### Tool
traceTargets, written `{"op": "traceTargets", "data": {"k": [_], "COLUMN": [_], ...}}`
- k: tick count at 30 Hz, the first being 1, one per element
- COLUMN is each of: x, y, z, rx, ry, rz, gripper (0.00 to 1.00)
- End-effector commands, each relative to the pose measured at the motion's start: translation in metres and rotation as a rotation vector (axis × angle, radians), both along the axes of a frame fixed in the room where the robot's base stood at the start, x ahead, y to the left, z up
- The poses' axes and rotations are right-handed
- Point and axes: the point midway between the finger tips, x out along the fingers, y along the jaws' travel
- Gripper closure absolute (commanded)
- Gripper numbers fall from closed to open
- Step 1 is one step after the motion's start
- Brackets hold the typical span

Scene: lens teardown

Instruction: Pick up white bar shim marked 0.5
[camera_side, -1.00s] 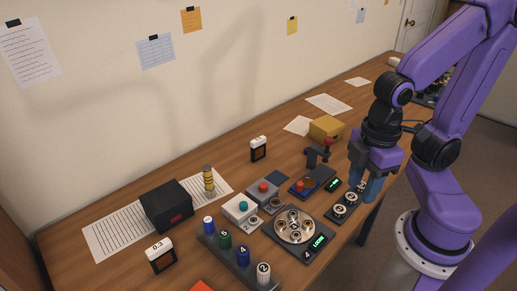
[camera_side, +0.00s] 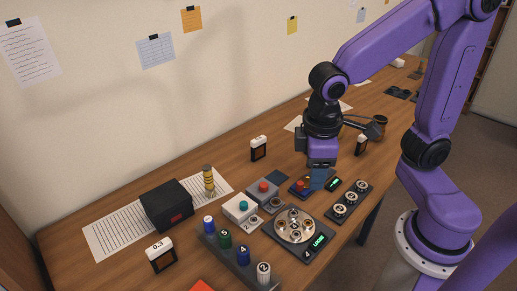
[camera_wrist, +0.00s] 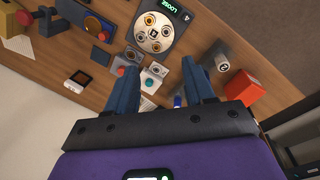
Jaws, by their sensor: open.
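Three white bars sit upright on dark stands with orange-brown fronts. The near left bar (camera_side: 160,245) seems to read 0.3. The middle bar (camera_side: 258,141) stands toward the wall; its mark is too small to read. The right bar (camera_side: 361,138) is behind my gripper's right side, its mark unreadable. I cannot tell which is 0.5. In the wrist view a white-topped block (camera_wrist: 79,78) lies left of the fingers. My gripper (camera_side: 320,186) is open, empty and pointing down near the red-button unit; its fingers also show in the wrist view (camera_wrist: 162,84).
A round silver plate unit (camera_side: 295,226) with a LOOSE display is in front of my gripper. Button boxes (camera_side: 240,208), a rack of numbered cylinders (camera_side: 232,255) and a black box (camera_side: 166,205) stand to the left. A three-dial tray (camera_side: 350,200) is to the right.

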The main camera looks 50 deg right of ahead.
Motion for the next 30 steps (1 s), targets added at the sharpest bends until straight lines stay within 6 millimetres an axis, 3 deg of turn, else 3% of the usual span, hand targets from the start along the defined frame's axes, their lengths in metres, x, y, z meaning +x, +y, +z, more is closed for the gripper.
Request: {"op": "traceTargets", "data": {"k": [1,6,15,24,30], "x": [0.022,0.092,0.211,0.305,0.344], "y": [0.009,0.03,0.043,0.024,-0.004], "z": [-0.001,-0.005,-0.029,-0.071,-0.104], "rx": [-0.035,-0.137,-0.302,-0.434,-0.494], "ry": [-0.018,-0.116,-0.355,-0.69,-0.97], "rz": [-0.079,-0.36,-0.859,-1.336,-1.624], "gripper": [0.47,0.47,0.47,0.47,0.47]}}
